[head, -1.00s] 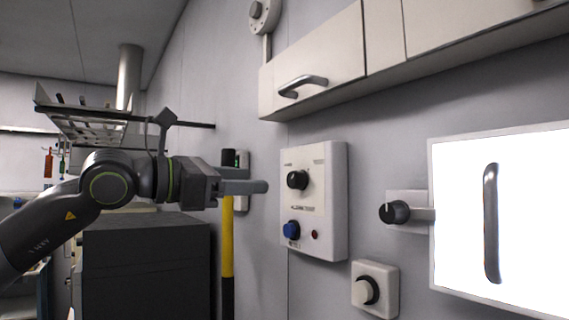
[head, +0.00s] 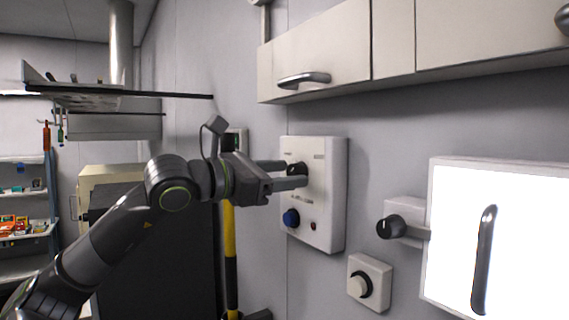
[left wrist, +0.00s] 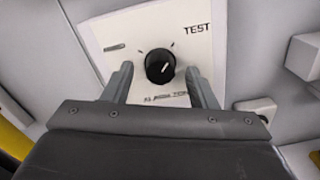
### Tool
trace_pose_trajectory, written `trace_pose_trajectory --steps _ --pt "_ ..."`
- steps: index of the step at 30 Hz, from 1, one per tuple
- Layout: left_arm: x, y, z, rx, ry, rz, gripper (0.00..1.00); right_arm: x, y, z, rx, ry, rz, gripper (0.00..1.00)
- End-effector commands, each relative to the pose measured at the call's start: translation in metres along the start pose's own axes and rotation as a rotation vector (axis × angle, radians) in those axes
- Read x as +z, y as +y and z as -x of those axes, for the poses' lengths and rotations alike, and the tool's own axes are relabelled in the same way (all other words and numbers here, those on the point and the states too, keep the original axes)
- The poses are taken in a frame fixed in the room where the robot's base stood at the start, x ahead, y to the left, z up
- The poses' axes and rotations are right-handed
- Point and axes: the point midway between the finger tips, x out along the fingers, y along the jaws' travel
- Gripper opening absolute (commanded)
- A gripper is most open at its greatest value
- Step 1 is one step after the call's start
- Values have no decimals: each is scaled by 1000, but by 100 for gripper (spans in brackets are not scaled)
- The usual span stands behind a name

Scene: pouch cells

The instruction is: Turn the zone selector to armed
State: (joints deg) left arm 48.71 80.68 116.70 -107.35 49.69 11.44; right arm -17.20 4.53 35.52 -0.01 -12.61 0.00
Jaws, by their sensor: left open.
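The zone selector is a round black knob (left wrist: 160,66) with a pale pointer line, on a white wall panel (head: 325,190). In the left wrist view the pointer tilts toward the upper right, near the word TEST. The label under the knob is partly hidden by my gripper. In the head view the knob (head: 297,169) is partly covered by a finger. My left gripper (head: 297,174) is open, with one finger on each side of the knob; in the left wrist view its fingers (left wrist: 160,82) stand apart from it. My right gripper is not in view.
Another dial (head: 360,286) is below right, and a black knob (head: 391,227) is by a bright white door (head: 455,240). A cabinet (head: 315,60) hangs above.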

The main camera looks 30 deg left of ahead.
Motion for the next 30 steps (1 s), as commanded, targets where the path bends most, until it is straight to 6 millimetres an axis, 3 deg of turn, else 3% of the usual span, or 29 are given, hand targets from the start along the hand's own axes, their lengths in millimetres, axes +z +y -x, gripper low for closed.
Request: trace_pose_trajectory --steps 13,24,30 --pt "0 0 -5 0 0 0 52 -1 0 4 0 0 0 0" --pt "0 0 -5 0 0 0 8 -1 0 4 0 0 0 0" --pt "-1 -1 -5 0 -1 15 8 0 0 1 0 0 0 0"
